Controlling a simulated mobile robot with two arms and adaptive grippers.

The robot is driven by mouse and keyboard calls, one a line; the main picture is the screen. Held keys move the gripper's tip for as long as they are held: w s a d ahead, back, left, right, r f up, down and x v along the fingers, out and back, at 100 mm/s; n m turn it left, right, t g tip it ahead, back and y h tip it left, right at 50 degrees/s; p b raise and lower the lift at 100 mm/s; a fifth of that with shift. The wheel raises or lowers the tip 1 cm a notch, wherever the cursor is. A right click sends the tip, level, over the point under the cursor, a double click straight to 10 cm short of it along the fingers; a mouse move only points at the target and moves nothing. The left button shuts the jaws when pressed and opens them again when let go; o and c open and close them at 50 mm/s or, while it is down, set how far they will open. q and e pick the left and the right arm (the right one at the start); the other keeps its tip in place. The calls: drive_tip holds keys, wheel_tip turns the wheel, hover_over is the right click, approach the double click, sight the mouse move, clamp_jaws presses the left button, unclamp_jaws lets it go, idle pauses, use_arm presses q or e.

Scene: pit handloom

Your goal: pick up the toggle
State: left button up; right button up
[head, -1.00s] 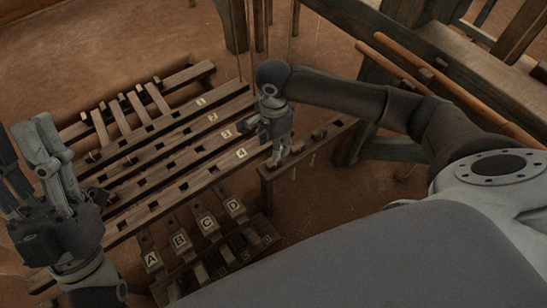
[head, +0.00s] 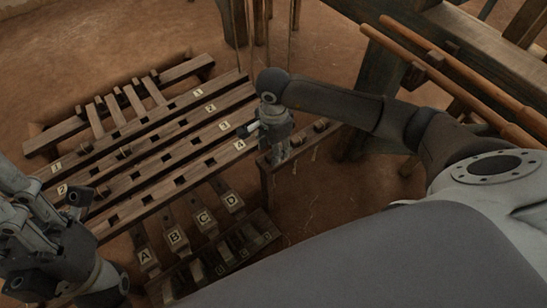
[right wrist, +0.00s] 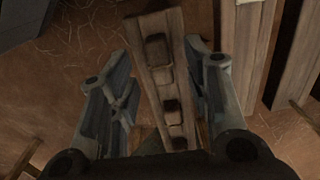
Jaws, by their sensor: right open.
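Several small dark wooden pieces, which look like the toggles, sit in a row on a narrow wooden rail (head: 335,131). One such toggle (head: 321,125) shows in the head view, right of my right gripper (head: 283,155). My right gripper hangs over the near end of the rail and hides part of it. In the right wrist view, the open right gripper (right wrist: 156,60) has a finger on each side of the rail, with a toggle (right wrist: 172,112) between them; I see no grip on it. My left gripper (head: 40,215) is at the left edge, partly cut off.
Slatted wooden beams (head: 150,160) with numbered labels lie left of the rail. Lettered pedals (head: 204,221) stand in front of them. Long orange-brown poles (head: 440,75) and loom timbers are at the upper right. Thin cords hang behind my right gripper.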

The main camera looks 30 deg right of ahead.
drive_tip(key=shift+f+b, duration=0.4)
drive_tip(key=shift+f, duration=0.55)
drive_tip(key=shift+c, duration=0.2)
drive_tip(key=c, duration=0.9)
drive_tip(key=shift+r, duration=0.15)
drive_tip(key=shift+c, duration=0.2)
